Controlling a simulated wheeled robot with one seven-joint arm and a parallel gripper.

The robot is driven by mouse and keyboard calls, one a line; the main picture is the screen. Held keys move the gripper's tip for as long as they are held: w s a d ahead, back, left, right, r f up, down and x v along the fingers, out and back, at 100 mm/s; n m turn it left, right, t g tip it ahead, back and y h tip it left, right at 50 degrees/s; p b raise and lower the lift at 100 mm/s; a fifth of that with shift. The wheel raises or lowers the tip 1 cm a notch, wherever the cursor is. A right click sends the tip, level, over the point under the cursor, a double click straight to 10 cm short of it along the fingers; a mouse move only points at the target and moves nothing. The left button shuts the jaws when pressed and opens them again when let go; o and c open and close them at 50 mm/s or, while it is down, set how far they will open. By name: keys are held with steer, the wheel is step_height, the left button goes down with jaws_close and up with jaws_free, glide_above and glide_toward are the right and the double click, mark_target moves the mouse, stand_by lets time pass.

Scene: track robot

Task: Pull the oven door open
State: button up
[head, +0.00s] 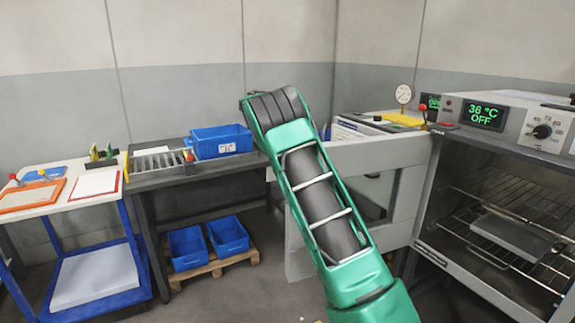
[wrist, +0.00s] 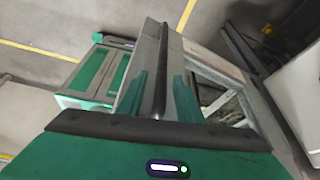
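The oven (head: 470,112) stands at the right in the head view, its front open onto wire racks. Its pale door (head: 375,155) is swung wide open to the left, standing out from the oven's left side. My green arm crosses in front of the door and hides part of it. In the wrist view, the dark bar and green housing of my gripper fill the bottom, with the upright metal panel of the door (wrist: 150,75) just beyond.
A dark bench (head: 200,170) with a blue bin (head: 221,141) stands left of my arm. Blue bins on a pallet (head: 215,265) sit beneath it. A blue-framed cart (head: 95,275) is at far left. A metal block (head: 515,238) lies on an oven rack.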

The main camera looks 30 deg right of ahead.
steer(key=v, duration=0.6)
steer(key=shift+r, duration=0.1)
stand_by(0.4)
steer(key=s+a+r+n+t+h, duration=0.1)
steer(key=s+a+r+n+t, duration=0.1)
steer(key=a+r+n+t, duration=0.5)
steer(key=s+a+r+n, duration=0.2)
steer(key=a+r+n, duration=0.3)
steer(key=n, duration=0.6)
steer(key=s+d+f+n, duration=0.1)
steer(key=s+f+n, duration=0.2)
steer(key=s, duration=1)
steer(key=s+d+f+n+g+y, duration=0.1)
steer(key=s+f+n, duration=0.2)
steer(key=s+f, duration=0.7)
steer(key=s+d+f+n+g, duration=0.1)
steer(key=s+f+n, duration=0.3)
steer(key=s, duration=1.2)
step_height(320, 180, down, 3)
steer(key=shift+s+f+y, duration=0.15)
steer(key=shift+s+y, duration=0.05)
steer(key=shift+y, duration=0.1)
